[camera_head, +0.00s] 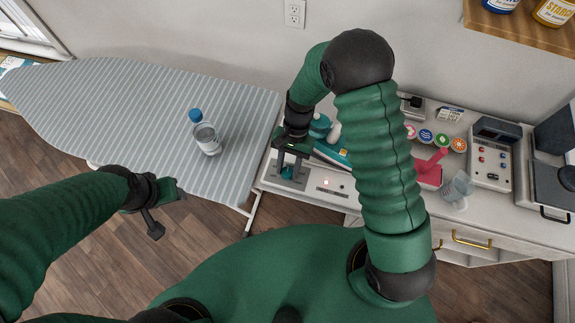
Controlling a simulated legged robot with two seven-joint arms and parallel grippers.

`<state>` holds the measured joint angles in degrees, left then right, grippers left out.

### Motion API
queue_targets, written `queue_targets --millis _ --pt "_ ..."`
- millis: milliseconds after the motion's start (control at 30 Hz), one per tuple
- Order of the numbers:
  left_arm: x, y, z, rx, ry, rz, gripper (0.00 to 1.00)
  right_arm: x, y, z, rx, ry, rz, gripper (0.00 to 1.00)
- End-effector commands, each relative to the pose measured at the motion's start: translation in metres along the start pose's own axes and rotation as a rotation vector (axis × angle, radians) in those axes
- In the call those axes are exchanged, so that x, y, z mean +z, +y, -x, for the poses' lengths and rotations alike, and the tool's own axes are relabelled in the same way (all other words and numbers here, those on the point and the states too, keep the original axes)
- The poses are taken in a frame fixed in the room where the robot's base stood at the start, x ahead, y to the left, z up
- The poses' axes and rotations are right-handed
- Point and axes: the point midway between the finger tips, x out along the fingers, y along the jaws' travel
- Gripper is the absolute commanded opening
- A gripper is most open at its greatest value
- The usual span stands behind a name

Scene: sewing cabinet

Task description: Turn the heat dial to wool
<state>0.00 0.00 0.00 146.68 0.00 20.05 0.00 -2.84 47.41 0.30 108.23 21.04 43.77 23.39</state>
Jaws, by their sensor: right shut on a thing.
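The heat dial (287,174) is a small teal knob on the left part of a white control panel (313,187) at the cabinet's front left. My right gripper (290,176) points down over it and is shut on it, one finger on each side. The fingers hide much of the dial, and its marks are too small to read. My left gripper (166,210) is open and empty, over the floor in front of the ironing board.
A striped ironing board (110,110) holds a clear bottle with a blue cap (205,132). The cabinet top has a teal iron (320,126), several round spools, a red thing (430,168), a clear cup (457,187) and a grey-white machine (491,155). A wooden shelf (530,30) hangs above right.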

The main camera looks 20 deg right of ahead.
Motion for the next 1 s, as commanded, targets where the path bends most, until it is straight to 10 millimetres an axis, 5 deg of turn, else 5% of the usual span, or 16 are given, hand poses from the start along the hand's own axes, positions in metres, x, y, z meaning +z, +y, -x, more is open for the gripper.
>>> queue_targets --millis 800,833,1000 --pt "-0.0011 0.0 0.0048 0.0 0.0 0.0 0.54 -0.0042 -0.0017 0.0027 -0.059 0.013 -0.121 0.0" --pt "-0.0011 0.0 0.0048 0.0 0.0 0.0 0.54 -0.0041 -0.0017 0.0026 -0.059 0.013 -0.121 0.36" --pt "-0.0011 0.0 0.0047 0.0 0.0 0.0 0.54 -0.0024 -0.0007 0.0016 -0.056 0.009 -0.12 0.54"
